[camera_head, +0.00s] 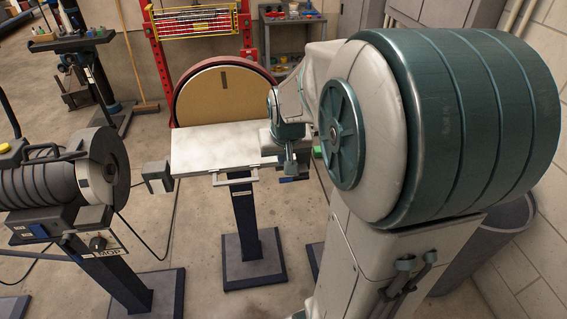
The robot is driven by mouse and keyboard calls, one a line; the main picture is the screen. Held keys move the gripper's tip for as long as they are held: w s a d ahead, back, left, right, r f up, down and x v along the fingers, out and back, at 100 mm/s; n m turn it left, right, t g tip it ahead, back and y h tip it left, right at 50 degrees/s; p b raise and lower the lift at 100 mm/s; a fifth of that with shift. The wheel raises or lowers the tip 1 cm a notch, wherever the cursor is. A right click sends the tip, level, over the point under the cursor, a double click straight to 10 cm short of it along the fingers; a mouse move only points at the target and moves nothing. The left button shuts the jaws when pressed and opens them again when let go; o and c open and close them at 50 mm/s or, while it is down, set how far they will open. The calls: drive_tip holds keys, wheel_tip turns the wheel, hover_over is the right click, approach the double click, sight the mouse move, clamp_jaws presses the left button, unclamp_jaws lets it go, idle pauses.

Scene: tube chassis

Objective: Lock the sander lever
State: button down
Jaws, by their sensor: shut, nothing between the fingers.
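The disc sander (222,95) stands in the middle of the view, with a tan disc in a red rim. Its pale, flat work table (215,150) is in front of the disc on a dark pedestal. A light handle-like bar (237,180) sits under the table's front edge; I cannot tell whether it is the sander lever. My gripper (290,171) points down at the table's right end, shut with nothing in it. I cannot tell whether it touches the table or a part there. My arm hides the area right of the disc.
A grey grinder-like machine (75,180) on a stand is at left. A small grey block (157,177) is at the table's left end. A drill press (85,60) is at back left, and a shelf cart (290,30) behind. Grey floor lies between the stands.

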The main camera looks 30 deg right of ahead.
sight(286, 179)
drive_tip(key=shift+s+d+r+p, duration=0.25)
drive_tip(key=shift+d+r+p, duration=0.2)
drive_tip(key=shift+d+p, duration=0.4)
drive_tip(key=shift+f, duration=0.15)
drive_tip(key=x, duration=1.3)
drive_tip(key=shift+w+f, duration=0.1)
drive_tip(key=shift+f, duration=0.25)
